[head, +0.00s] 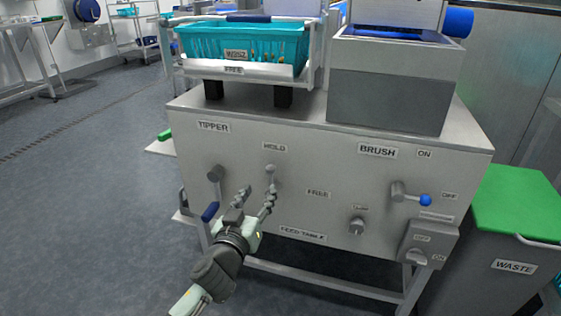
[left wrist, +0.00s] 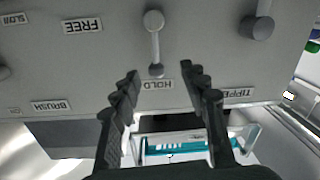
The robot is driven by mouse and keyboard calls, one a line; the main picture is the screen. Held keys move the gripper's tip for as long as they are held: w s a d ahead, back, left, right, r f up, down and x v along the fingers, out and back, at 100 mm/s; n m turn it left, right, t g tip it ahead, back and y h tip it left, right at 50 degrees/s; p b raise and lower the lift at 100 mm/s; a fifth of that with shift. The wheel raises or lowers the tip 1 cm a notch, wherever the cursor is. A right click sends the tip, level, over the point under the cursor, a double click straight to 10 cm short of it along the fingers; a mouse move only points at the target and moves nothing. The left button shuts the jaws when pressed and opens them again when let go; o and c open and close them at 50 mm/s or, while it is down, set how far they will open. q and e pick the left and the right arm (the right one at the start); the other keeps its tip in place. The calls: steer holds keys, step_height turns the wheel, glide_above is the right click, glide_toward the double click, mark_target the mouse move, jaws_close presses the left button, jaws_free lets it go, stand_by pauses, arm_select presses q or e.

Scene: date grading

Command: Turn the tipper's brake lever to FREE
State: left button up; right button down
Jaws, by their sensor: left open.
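The brake lever (head: 270,170) is a short grey metal lever on the front panel (head: 340,225). Its knob end points up at the HOLD label (head: 275,147); the FREE label (head: 318,193) is to its right. My left gripper (head: 257,197) is open in front of the panel, just below and left of the lever's knob. In the left wrist view, where the panel appears upside down, the lever (left wrist: 155,48) hangs with its knob just beyond and between the two open fingertips (left wrist: 160,76). Contact is not visible. My right gripper is not in view.
The tipper lever (head: 210,212), with a blue grip, hangs down left of my gripper. The brush lever (head: 411,197) and a round knob (head: 356,226) are to the right. A teal crate (head: 210,45) sits above on the tipper. A green-lidded waste bin (head: 512,215) stands right.

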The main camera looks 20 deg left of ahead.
mark_target(269, 172)
arm_select(q)
steer(key=shift+w+d+r+t, duration=0.25)
steer(key=shift+w+r+t, duration=0.05)
steer(key=shift+w+r, duration=0.55)
steer(key=w, duration=0.5)
steer(key=shift+w, duration=0.4)
steer(key=shift+w+f, duration=0.1)
steer(key=shift+w, duration=0.4)
steer(key=shift+c, duration=0.2)
jaws_close()
